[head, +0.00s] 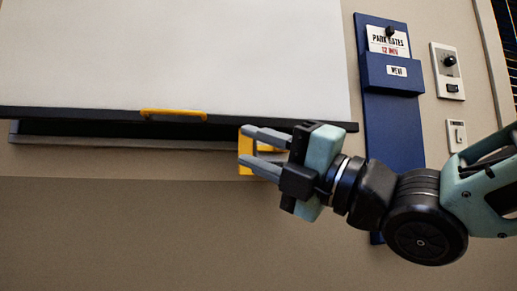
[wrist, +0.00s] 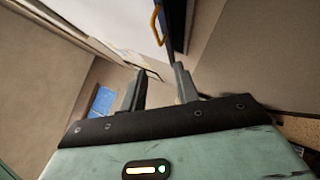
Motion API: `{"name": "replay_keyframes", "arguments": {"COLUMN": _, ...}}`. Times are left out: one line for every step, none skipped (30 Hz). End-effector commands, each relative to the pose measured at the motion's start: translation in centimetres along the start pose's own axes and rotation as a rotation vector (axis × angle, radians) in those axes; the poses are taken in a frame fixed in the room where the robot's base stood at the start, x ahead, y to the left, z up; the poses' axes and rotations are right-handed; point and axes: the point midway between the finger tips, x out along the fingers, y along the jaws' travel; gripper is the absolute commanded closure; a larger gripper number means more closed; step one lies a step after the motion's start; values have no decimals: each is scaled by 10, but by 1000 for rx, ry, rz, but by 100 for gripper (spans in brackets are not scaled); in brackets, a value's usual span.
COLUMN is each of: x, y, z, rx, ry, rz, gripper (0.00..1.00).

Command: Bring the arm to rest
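My gripper (head: 262,152) is in front of the wall, below the right part of a white screen (head: 190,55). Its two grey fingers point left and stand apart, with nothing seen between them that they hold. In the wrist view my gripper (wrist: 158,88) also shows its fingers apart. A yellow piece (head: 245,146) shows behind the fingers, partly hidden by them; I cannot tell what it is. My arm reaches in from the right edge.
The screen's dark bottom bar has a yellow handle (head: 173,114), also in the wrist view (wrist: 157,24). A blue board (head: 392,135) with a "PARK GATES" card (head: 388,41) hangs to the right. A knob panel (head: 448,70) and a small switch (head: 457,135) are beside it. The lower left wall is clear.

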Motion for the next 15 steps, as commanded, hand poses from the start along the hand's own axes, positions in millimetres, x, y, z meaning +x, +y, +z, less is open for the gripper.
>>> {"name": "replay_keyframes", "arguments": {"x": 0, "y": 0, "z": 0, "rx": 0, "ry": 0, "rz": 0, "gripper": 69}}
{"name": "replay_keyframes", "arguments": {"x": 0, "y": 0, "z": 0, "rx": 0, "ry": 0, "rz": 0, "gripper": 69}}
{"name": "replay_keyframes", "arguments": {"x": 0, "y": 0, "z": 0, "rx": 0, "ry": 0, "rz": 0, "gripper": 69}}
{"name": "replay_keyframes", "arguments": {"x": 0, "y": 0, "z": 0, "rx": 0, "ry": 0, "rz": 0, "gripper": 69}}
{"name": "replay_keyframes", "arguments": {"x": 0, "y": 0, "z": 0, "rx": 0, "ry": 0, "rz": 0, "gripper": 69}}
{"name": "replay_keyframes", "arguments": {"x": 0, "y": 0, "z": 0, "rx": 0, "ry": 0, "rz": 0, "gripper": 69}}
{"name": "replay_keyframes", "arguments": {"x": 0, "y": 0, "z": 0, "rx": 0, "ry": 0, "rz": 0, "gripper": 69}}
{"name": "replay_keyframes", "arguments": {"x": 0, "y": 0, "z": 0, "rx": 0, "ry": 0, "rz": 0, "gripper": 69}}
{"name": "replay_keyframes", "arguments": {"x": 1, "y": -2, "z": 1, "rx": 15, "ry": -5, "rz": -15, "gripper": 69}}
{"name": "replay_keyframes", "arguments": {"x": 1, "y": -6, "z": 1, "rx": 36, "ry": -11, "rz": -34, "gripper": 69}}
{"name": "replay_keyframes", "arguments": {"x": 0, "y": -11, "z": 2, "rx": 66, "ry": -20, "rz": -61, "gripper": 69}}
{"name": "replay_keyframes", "arguments": {"x": 0, "y": -21, "z": 3, "rx": 121, "ry": -38, "rz": -111, "gripper": 69}}
{"name": "replay_keyframes", "arguments": {"x": -2, "y": -30, "z": 4, "rx": 174, "ry": -58, "rz": -159, "gripper": 69}}
{"name": "replay_keyframes", "arguments": {"x": -5, "y": -41, "z": 4, "rx": 235, "ry": -82, "rz": -213, "gripper": 69}}
{"name": "replay_keyframes", "arguments": {"x": -10, "y": -59, "z": 4, "rx": 331, "ry": -122, "rz": -298, "gripper": 69}}
